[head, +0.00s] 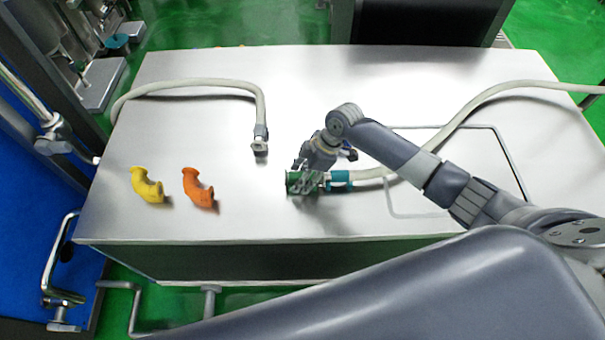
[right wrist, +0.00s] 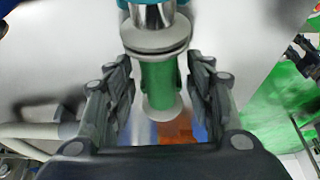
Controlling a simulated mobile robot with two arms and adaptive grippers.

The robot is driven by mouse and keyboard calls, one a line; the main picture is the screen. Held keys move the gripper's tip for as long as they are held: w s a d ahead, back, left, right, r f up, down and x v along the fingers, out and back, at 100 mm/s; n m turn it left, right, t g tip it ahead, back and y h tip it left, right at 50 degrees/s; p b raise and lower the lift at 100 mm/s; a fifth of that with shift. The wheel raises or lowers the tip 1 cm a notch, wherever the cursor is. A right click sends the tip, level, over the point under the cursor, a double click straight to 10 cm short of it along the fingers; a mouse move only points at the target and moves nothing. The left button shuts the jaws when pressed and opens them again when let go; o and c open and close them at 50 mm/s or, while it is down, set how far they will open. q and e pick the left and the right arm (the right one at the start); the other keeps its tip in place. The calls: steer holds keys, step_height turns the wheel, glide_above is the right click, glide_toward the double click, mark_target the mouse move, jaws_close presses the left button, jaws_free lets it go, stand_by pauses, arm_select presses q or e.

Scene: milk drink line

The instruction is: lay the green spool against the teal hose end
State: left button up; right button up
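The green spool (head: 293,183) lies on the metal table at the left tip of the teal hose end (head: 341,179). In the right wrist view the spool (right wrist: 158,82) is in line with the hose's metal ferrule (right wrist: 154,17), flange to flange; they look touching, with a thin dark line between them. My right gripper (head: 308,182) is over the spool and partly hides it in the head view. In the wrist view its fingers (right wrist: 160,88) stand on both sides of the spool with a gap at each side, so it is open. My left gripper is not in view.
A yellow elbow (head: 147,185) and an orange elbow (head: 198,188) lie on the table's left. A second hose (head: 205,84) curves in from the left, its metal end (head: 260,142) on the table (head: 235,235). The teal-banded hose (head: 465,115) runs off right. The front middle is clear.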

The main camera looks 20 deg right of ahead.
steer(key=v, duration=1.2)
steer(key=shift+d, duration=0.1)
